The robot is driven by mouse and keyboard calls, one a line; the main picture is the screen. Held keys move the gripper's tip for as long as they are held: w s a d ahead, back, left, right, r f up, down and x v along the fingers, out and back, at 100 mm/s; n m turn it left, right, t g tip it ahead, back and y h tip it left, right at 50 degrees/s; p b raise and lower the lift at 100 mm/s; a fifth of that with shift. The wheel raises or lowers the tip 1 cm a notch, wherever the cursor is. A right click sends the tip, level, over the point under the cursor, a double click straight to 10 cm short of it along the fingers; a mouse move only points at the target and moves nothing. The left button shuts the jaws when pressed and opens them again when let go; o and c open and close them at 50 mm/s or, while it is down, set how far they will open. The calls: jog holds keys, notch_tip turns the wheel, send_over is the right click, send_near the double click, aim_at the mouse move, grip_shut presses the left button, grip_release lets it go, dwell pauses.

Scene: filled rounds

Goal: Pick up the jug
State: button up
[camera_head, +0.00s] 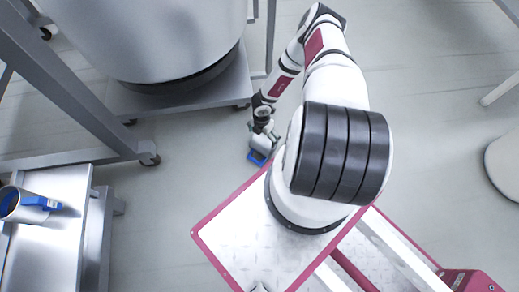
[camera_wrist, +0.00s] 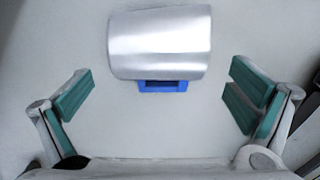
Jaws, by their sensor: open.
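A metal jug (camera_head: 32,207) with a blue handle stands on a steel surface at the lower left of the head view. In the wrist view, a shiny metal body with a blue handle, a jug (camera_wrist: 160,45), lies ahead of my gripper (camera_wrist: 160,102), at the top middle.
A large steel drum (camera_head: 150,40) stands on a wheeled base at the upper left, beside a grey metal frame (camera_head: 75,100). The steel table (camera_head: 50,255) is at the lower left. Open grey floor (camera_head: 180,175) lies between it and my base. A pale rounded object (camera_head: 505,165) is at the right edge.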

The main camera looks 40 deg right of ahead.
aim_at(262, 142)
jog(key=f+b, duration=0.2)
jog(key=f, duration=0.1)
jog(key=f+b, duration=0.1)
jog(key=f, duration=0.1)
jog(key=shift+a, duration=0.25)
jog(key=c, duration=1.1)
jog(key=shift+r, duration=0.2)
